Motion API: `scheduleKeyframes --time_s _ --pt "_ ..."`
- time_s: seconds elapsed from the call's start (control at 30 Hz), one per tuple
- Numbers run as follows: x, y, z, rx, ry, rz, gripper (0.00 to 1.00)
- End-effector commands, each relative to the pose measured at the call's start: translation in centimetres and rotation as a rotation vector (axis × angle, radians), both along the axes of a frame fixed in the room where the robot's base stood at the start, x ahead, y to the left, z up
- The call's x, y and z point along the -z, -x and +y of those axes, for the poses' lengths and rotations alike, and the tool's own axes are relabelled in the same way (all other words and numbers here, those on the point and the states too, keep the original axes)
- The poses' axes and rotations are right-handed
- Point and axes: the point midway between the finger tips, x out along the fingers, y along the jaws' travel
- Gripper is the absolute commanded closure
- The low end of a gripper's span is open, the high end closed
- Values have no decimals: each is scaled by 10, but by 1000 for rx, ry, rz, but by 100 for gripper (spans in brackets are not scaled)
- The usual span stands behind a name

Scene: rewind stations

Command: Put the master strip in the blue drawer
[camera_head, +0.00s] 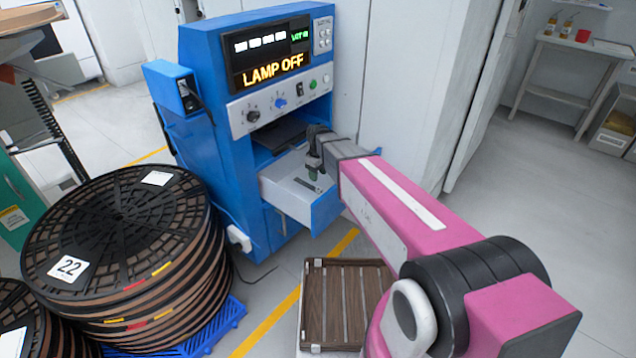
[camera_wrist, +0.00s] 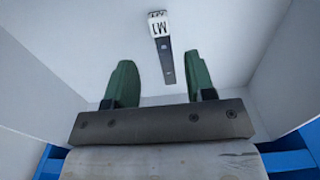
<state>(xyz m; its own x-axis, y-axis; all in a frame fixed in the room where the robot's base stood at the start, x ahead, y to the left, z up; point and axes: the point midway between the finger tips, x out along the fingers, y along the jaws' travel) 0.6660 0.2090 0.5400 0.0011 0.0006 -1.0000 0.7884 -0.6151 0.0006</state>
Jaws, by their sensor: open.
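The master strip (camera_wrist: 167,62) is a thin dark strip with a white end tag reading "M1". It lies on the pale floor of the open drawer (camera_head: 326,208), which is pulled out of the blue machine (camera_head: 222,130). In the head view only a small dark piece of the strip (camera_head: 303,184) shows beside my gripper. My gripper (camera_head: 314,172) reaches down into the drawer. In the wrist view its two green fingers (camera_wrist: 160,78) stand apart with nothing between them. The strip lies beyond and between them, apart from both.
The machine's display (camera_head: 272,50) reads "LAMP OFF". A brown slatted tray (camera_head: 316,305) stands below, in front of the drawer. Stacked black reels (camera_head: 125,235), one tagged 22, stand at left on a blue pallet. Floor at right is clear.

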Motion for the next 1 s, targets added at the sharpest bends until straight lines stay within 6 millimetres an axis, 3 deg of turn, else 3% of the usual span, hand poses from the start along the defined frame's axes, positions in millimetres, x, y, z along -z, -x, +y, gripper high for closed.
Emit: scheduleKeyframes --time_s 0.1,0.3,0.8,0.9,1.0 --pt "-21 1 0 0 0 -1 50" --pt "-41 0 0 0 0 -1 50" --pt "-48 1 -2 5 1 -1 50" --pt "-52 4 -17 50 7 -8 50" --pt "-60 11 -52 158 23 -28 50"
